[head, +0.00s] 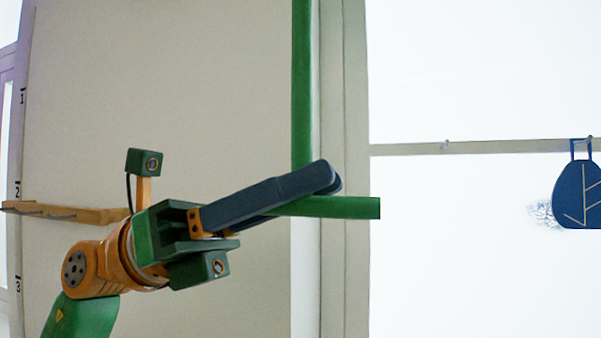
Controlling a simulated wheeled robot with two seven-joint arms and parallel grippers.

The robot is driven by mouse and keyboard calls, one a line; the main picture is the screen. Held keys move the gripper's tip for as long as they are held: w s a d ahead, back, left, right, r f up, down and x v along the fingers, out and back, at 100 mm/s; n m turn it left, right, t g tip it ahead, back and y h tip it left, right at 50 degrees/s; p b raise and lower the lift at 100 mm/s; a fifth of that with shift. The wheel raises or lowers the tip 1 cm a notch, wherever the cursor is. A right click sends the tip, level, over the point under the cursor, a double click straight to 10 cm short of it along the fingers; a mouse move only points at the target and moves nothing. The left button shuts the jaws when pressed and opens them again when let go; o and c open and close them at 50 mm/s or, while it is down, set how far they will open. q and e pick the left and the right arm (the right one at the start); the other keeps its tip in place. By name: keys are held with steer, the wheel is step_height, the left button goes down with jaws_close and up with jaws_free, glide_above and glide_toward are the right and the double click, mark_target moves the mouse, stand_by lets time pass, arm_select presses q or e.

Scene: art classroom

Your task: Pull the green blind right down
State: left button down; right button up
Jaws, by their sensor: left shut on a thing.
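The green blind shows as a narrow upright green strip (302,85) running down from the top of the head view, and a level green bar (345,207) near mid-height. The bar reaches right past the window frame. My left gripper (328,184) comes in from the left and is shut on the green bar near its left end. Its dark fingers hide that end and where strip and bar meet. My right gripper is out of view.
A wooden ledge (70,213) is on the wall at left, behind my arm. The space below the bar looks clear.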

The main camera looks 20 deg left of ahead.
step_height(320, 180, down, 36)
steer(key=b, duration=3.3)
arm_select(q)
step_height(320, 180, down, 46)
steer(key=b, duration=0.4)
steer(key=shift+f, duration=0.25)
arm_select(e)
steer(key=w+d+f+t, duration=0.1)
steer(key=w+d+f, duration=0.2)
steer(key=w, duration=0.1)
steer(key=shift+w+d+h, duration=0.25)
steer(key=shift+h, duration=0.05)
arm_select(q)
steer(key=c, duration=0.8)
jaws_free()
steer(key=shift+w+a, duration=0.1)
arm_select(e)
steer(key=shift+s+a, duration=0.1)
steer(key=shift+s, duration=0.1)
arm_select(q)
steer(key=b+v, duration=0.2)
steer(key=v, duration=0.5)
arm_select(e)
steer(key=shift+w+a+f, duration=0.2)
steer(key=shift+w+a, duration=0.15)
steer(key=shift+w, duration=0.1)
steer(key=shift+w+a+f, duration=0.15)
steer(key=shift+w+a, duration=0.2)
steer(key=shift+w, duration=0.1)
